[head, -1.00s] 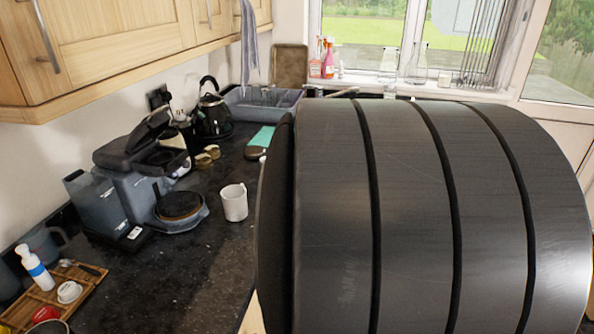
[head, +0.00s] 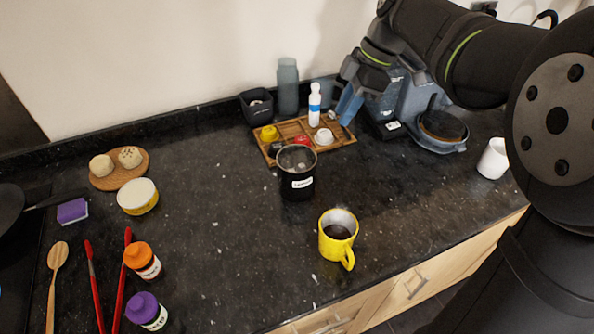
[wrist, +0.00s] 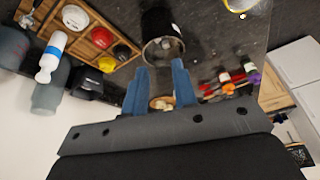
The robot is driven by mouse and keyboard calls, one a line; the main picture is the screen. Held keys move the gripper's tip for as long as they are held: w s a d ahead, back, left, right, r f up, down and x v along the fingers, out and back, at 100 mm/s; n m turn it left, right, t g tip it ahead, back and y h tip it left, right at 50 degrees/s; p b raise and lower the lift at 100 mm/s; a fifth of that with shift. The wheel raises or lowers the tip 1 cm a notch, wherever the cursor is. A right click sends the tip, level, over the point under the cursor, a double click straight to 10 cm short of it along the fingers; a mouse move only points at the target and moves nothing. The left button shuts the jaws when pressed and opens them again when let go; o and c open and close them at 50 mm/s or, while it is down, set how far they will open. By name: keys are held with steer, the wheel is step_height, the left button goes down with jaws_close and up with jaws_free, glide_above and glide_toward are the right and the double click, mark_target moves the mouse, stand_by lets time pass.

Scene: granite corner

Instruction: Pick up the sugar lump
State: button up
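My gripper (head: 350,103) is above the counter near the right end of a wooden tray (head: 345,137). In the wrist view its blue fingers (wrist: 160,75) are apart, with nothing held between them.
The tray holds a white bottle (head: 314,104), a white cup (head: 323,137) and small coloured pots. The coffee machine (head: 390,118) is close to my arm. A white mug (head: 493,159) stands at right. Jars and utensils lie at left; the counter's middle is mostly clear.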

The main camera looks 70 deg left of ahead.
steer(key=s+a+n, duration=0.2)
steer(key=s, duration=0.1)
glide_toward(293, 170)
steer(key=x, duration=0.8)
steer(key=shift+f, duration=0.1)
jaws_close()
